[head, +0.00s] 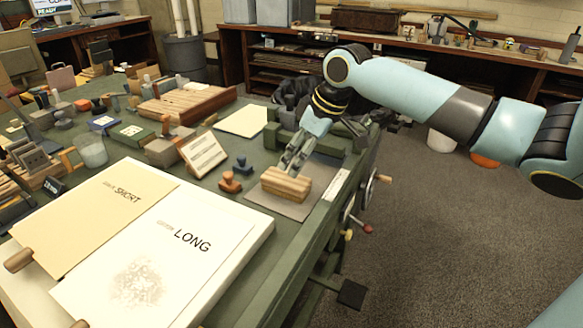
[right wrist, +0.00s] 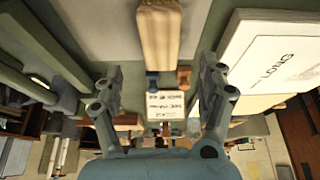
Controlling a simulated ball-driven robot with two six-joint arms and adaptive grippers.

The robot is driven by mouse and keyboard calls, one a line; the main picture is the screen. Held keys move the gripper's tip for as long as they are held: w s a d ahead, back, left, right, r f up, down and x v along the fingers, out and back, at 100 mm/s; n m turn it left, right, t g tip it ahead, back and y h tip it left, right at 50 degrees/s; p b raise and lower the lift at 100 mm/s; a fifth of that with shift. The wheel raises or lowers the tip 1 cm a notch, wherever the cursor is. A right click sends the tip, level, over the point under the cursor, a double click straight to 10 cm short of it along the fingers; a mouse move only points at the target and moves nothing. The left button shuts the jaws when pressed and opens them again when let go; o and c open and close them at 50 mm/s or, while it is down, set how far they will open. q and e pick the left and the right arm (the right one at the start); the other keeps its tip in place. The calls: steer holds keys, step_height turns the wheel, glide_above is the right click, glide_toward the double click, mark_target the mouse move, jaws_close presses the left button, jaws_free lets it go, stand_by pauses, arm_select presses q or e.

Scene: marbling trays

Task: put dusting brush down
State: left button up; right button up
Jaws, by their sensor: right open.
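The dusting brush appears to be the long tan wooden block (head: 286,186), lying flat on a grey mat (head: 310,205) at the right edge of the green bench. It also shows at the top of the right wrist view (right wrist: 160,40). My right gripper (head: 290,162) is just above and behind the block's far side. In the right wrist view its fingers (right wrist: 160,75) are spread wide with nothing between them, and the block lies beyond the tips. I cannot tell whether a fingertip touches it. My left gripper is not in view.
Two small stamps, orange-brown (head: 230,182) and blue (head: 242,163), stand left of the mat. Big LONG (head: 170,270) and SHORT (head: 90,220) sheets fill the front left. A white label card (head: 203,153) stands behind the stamps. The bench edge with knobs (head: 385,179) is close right.

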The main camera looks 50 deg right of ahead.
steer(key=shift+v, duration=1.4)
